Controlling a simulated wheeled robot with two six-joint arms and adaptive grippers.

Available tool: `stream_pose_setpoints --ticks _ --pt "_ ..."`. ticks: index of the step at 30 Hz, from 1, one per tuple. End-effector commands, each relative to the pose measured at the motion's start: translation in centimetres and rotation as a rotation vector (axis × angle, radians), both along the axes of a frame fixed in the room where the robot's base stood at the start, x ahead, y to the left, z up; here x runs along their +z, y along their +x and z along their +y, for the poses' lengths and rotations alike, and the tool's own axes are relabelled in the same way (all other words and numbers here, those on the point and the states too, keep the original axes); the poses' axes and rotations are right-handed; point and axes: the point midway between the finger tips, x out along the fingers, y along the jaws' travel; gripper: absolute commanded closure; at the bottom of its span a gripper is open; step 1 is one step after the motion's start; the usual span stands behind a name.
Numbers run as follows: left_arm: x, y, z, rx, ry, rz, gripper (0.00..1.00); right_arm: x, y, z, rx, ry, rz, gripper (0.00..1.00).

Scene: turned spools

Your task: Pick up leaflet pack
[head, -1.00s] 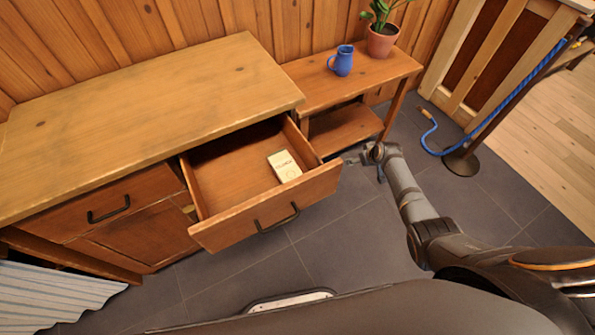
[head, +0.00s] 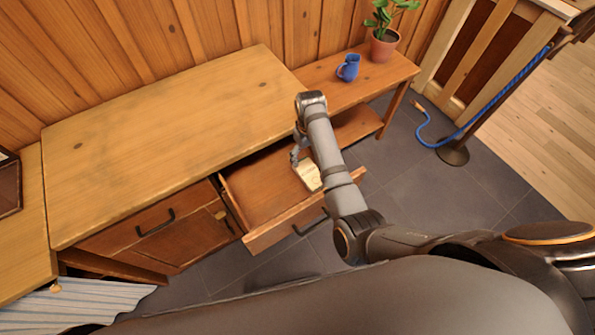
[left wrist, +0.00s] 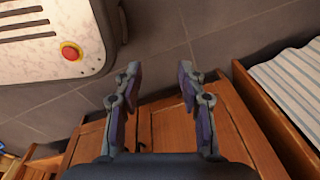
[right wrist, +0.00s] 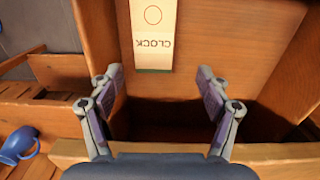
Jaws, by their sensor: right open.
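The leaflet pack (head: 308,174) is a small cream block lying in the open drawer (head: 262,238), near its right side. It is partly hidden by my right arm in the head view. In the right wrist view the pack (right wrist: 153,30) shows the word "CLOCK" and lies flat beyond the fingertips. My right gripper (right wrist: 160,82) is open and empty over the drawer; in the head view it (head: 297,154) is beside the pack, partly hidden. My left gripper (left wrist: 158,72) is open and empty in the left wrist view, in front of wooden cabinet doors.
The cabinet top (head: 170,140) overhangs the drawer's back. A low side table (head: 350,85) holds a blue jug (head: 348,68) and a potted plant (head: 383,45). A rope post (head: 453,152) stands at the right. The cabinet top is clear.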

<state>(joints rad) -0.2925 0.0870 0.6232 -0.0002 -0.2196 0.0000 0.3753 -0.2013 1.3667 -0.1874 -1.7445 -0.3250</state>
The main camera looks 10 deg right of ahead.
Motion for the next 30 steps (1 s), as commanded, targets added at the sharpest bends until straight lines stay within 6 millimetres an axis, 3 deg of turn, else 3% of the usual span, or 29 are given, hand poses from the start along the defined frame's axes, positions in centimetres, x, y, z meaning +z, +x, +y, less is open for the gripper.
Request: stream_pose_setpoints --ticks 4,10,14,18,21,27,30 --pt "0.2 1.4 1.8 -0.007 0.022 -0.019 0.60 -0.6 -0.2 -0.2 -0.002 -0.005 0.004 0.23" --pt "-0.5 -1.1 -1.6 0.006 -0.019 0.014 0.60 -4.1 -0.2 -0.3 -0.001 -0.004 0.005 0.23" --pt "-0.7 -2.5 -2.1 0.009 -0.025 0.036 0.60 -5.3 -0.2 -0.2 -0.001 -0.003 0.003 0.23" --pt "-0.6 -2.0 -0.6 0.003 -0.006 0.030 0.60 -5.6 -0.1 -0.3 -0.001 -0.003 0.001 0.23" --pt "-0.5 -1.1 0.2 0.000 0.003 0.016 0.60 -6.9 -0.3 -0.4 -0.001 -0.004 0.004 0.23" --pt "-0.9 0.0 0.1 -0.001 0.001 -0.001 0.60 -10.2 -0.3 -0.6 -0.001 -0.003 0.002 0.23" --pt "-0.9 -0.1 -0.3 0.001 -0.003 0.000 0.60 -10.6 -0.3 -0.6 -0.001 -0.003 0.002 0.23"
